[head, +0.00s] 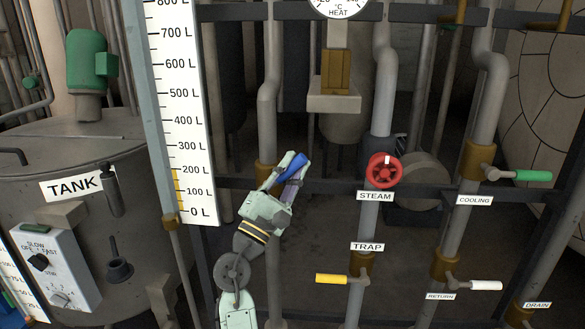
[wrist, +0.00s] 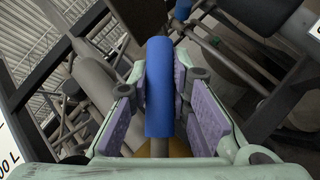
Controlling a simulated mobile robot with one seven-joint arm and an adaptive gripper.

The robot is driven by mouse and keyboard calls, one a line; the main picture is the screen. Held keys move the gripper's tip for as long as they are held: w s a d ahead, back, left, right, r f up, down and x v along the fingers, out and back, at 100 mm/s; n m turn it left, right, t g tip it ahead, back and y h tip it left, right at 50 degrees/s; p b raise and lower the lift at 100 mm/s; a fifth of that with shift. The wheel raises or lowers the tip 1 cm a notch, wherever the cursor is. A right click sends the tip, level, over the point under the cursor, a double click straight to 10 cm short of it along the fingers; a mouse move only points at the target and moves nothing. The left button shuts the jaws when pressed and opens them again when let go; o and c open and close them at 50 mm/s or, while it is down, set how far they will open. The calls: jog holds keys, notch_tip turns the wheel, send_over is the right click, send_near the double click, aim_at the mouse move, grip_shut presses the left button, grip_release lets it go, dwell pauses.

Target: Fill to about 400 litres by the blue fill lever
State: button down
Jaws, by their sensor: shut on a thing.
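The blue fill lever (head: 291,157) slants slightly upward to the right of its brass valve (head: 265,174) on a vertical pipe. My gripper (head: 285,171) is shut on its handle from below. In the wrist view the blue handle (wrist: 159,85) stands between the two purple-padded fingers of my gripper (wrist: 160,103). Part of the handle and the lever's stem are hidden by the fingers. The level gauge (head: 185,110) is a white board marked from 0 L to 800 L. A yellow strip along its left edge reaches up to about 200 L.
The STEAM red wheel (head: 383,171) and COOLING green lever (head: 533,176) are to the right. The TRAP yellow lever (head: 331,279) and RETURN white lever (head: 486,285) are lower. The tank (head: 75,165) and a switch box (head: 55,266) stand at left.

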jog(key=c, duration=1.5)
grip_release()
jog(key=shift+o, duration=0.2)
jog(key=v, duration=1.2)
